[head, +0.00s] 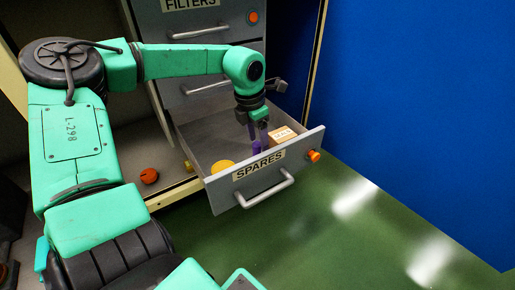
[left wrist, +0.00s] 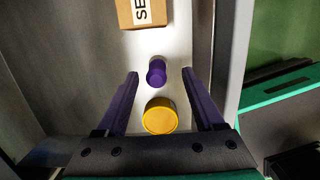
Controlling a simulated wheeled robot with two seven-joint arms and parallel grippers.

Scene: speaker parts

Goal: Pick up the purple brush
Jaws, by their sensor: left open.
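The purple brush (left wrist: 156,72) stands in the open SPARES drawer, seen from above in the left wrist view as a short round purple shape. In the head view the purple brush (head: 256,148) shows just behind the drawer's front, partly hidden by my fingers. My left gripper (head: 258,132) reaches down into the drawer, open and empty. In the left wrist view its two purple-sided fingers (left wrist: 160,76) lie left and right of the brush, with a gap on each side. My right gripper is not in view.
A cardboard box (head: 283,134) and a yellow round thing (head: 222,166) share the drawer (head: 219,194) with the brush. In the wrist view the yellow thing (left wrist: 160,117) lies between the fingers, nearer the palm. An orange ball (head: 149,176) lies left of the drawer. Closed drawers are above.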

